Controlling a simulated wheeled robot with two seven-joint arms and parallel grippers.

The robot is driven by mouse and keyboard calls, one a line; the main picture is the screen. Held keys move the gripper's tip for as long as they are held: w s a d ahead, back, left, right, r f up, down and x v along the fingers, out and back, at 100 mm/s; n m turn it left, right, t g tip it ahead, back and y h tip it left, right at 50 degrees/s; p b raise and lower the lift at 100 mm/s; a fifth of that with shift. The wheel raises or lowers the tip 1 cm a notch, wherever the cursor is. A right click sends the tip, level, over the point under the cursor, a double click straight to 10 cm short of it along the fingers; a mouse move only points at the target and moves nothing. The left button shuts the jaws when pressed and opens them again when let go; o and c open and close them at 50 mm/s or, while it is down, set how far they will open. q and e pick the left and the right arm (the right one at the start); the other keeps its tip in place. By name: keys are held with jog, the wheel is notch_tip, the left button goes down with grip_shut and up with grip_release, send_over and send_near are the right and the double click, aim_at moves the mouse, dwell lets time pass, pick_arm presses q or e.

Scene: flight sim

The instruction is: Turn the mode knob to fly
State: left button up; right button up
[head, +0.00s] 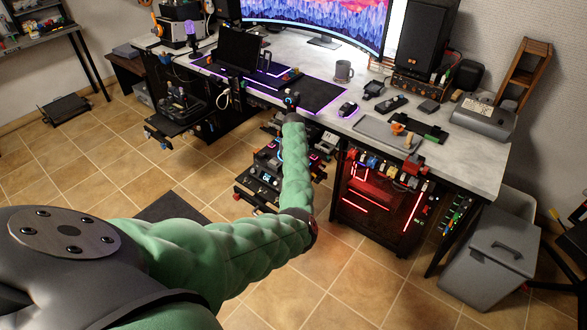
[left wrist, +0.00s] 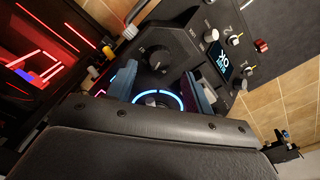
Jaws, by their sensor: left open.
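In the left wrist view, a dark control panel (left wrist: 185,45) carries a large black round knob (left wrist: 158,60) with a small label beside it. I cannot read the label or tell which mode the knob points to. Just in front of it is a glowing blue ring (left wrist: 160,97), partly hidden by my wrist. My left gripper (left wrist: 161,88) is open, its two blue-grey fingers on either side of the ring and short of the black knob in the picture. In the head view the panel (head: 266,180) is partly covered by my green left arm. My right gripper is not in view.
The panel also has a lit display (left wrist: 220,59), smaller knobs and toggle switches. A desk (head: 350,120) with a wide monitor stands behind. A red-lit computer case (head: 380,205) stands right of my arm, and a grey bin (head: 490,255) farther right. Tiled floor is clear in front.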

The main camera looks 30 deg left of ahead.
pick_arm(q)
notch_tip(320, 180, up, 2)
jog(key=shift+r, duration=0.7)
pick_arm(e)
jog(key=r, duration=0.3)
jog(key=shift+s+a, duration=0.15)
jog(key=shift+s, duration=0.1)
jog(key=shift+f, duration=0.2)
pick_arm(q)
jog(key=shift+s+f, duration=0.1)
jog(key=s+d+f+m+y, duration=0.1)
jog(key=s+d+f, duration=0.15)
jog(key=s, duration=0.45)
jog(key=s+d+f+m+y, duration=0.1)
jog(key=s+d+f, duration=0.15)
jog(key=s, duration=0.45)
jog(key=s+d+f+m+y, duration=0.1)
jog(key=s+d+f, duration=0.1)
jog(key=s+f, duration=0.35)
jog(key=s+d+r+m+h, duration=0.2)
jog(key=s+d, duration=1.3)
jog(key=s, duration=0.2)
jog(key=s+d+r+m+t+h, duration=0.1)
jog(key=s+d+r+m+h, duration=0.1)
jog(key=s+d, duration=1.3)
jog(key=s+m, duration=0.1)
jog(key=s, duration=0.2)
jog(key=shift+d+r, duration=0.3)
